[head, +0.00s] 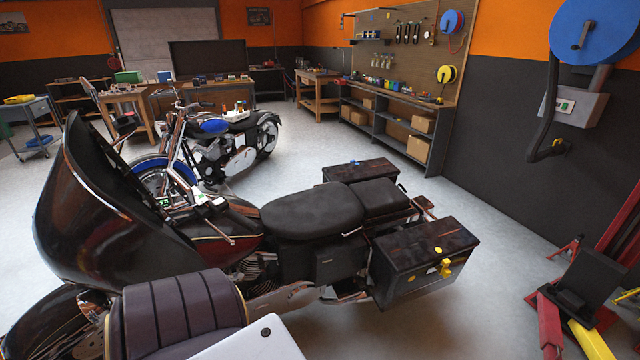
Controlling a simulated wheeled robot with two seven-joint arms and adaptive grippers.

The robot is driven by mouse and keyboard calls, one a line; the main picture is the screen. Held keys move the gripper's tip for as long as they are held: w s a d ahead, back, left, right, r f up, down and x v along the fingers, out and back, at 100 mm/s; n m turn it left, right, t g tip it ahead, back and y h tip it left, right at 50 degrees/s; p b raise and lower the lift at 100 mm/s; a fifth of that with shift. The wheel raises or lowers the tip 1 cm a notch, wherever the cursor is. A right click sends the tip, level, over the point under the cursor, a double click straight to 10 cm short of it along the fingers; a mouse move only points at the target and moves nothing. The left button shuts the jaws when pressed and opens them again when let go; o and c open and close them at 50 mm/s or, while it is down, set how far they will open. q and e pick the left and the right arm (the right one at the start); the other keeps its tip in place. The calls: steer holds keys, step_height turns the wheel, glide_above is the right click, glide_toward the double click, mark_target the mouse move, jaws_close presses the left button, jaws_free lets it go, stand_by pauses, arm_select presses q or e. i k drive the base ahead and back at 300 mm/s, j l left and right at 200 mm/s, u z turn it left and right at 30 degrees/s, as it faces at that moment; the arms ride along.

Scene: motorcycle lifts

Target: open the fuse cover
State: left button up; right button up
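A dark red and black touring motorcycle (312,213) stands across the middle of the head view, its fairing at the left and its saddlebags at the right. Below its seat is a dark side panel (326,262) with a small pale mark. I cannot tell for sure whether this panel is the fuse cover; no part is clearly marked as one. The panel lies flat against the side, with no visible gap. Neither of my grippers shows in this view.
A padded dark object (178,312) blocks the lower left, in front of the motorcycle. The near saddlebag (424,262) has yellow latches and juts toward me. A red and yellow stand (572,322) is at lower right. The floor between is clear. A second motorcycle (225,145) stands behind.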

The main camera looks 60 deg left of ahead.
mark_target(339, 259)
steer(key=k+u, duration=0.1)
steer(key=u, duration=1.4)
